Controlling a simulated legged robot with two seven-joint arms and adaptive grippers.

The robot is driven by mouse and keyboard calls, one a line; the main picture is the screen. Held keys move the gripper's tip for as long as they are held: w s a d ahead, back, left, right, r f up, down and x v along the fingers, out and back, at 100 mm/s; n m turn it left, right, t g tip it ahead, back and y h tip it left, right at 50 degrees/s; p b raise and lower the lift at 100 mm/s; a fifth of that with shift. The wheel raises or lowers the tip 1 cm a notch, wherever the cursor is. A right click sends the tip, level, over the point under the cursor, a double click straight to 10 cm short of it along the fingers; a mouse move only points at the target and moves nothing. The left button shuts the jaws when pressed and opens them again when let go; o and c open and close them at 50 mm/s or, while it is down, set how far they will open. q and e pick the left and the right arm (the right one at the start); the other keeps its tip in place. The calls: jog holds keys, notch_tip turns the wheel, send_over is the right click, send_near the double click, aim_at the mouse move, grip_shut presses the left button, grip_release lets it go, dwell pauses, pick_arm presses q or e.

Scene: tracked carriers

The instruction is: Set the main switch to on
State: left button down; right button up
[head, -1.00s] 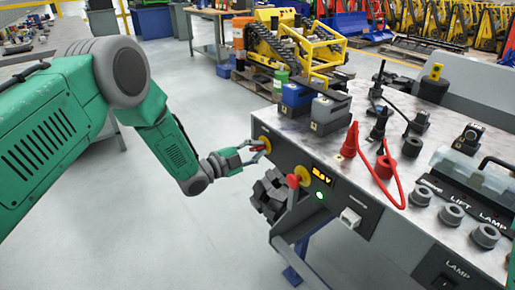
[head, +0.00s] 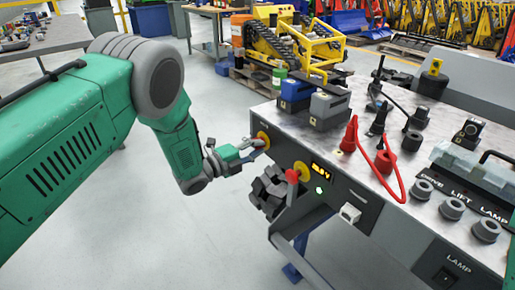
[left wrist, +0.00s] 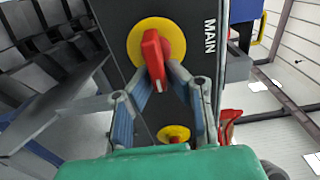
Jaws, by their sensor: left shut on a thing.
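The main switch is a red handle (left wrist: 154,58) on a round yellow plate (left wrist: 160,38), with MAIN printed beside it. In the left wrist view the handle lies roughly along the line of that lettering. My left gripper (left wrist: 172,80) is shut on the handle, one finger on each side. In the head view my left gripper (head: 250,147) is at the panel's left end, partly covering the yellow plate (head: 263,136). My right gripper is not in view.
A red mushroom knob (head: 291,175) on a second yellow plate sits right of the switch. Red and black plugs stand on the bench top (head: 345,172). The floor at left is open.

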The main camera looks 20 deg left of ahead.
pick_arm(q)
jog(key=shift+s+f, duration=0.1)
jog(key=shift+f, duration=0.15)
jog(key=c, duration=1.6)
grip_release()
jog(key=shift+c, duration=0.2)
jog(key=shift+o, duration=0.2)
jog(key=shift+r, duration=0.1)
jog(key=shift+s+a, duration=0.1)
jog(key=shift+a, duration=0.1)
jog(key=v, duration=1.1)
jog(key=shift+a, duration=0.2)
jog(key=shift+s, duration=0.1)
jog(key=shift+f, duration=0.2)
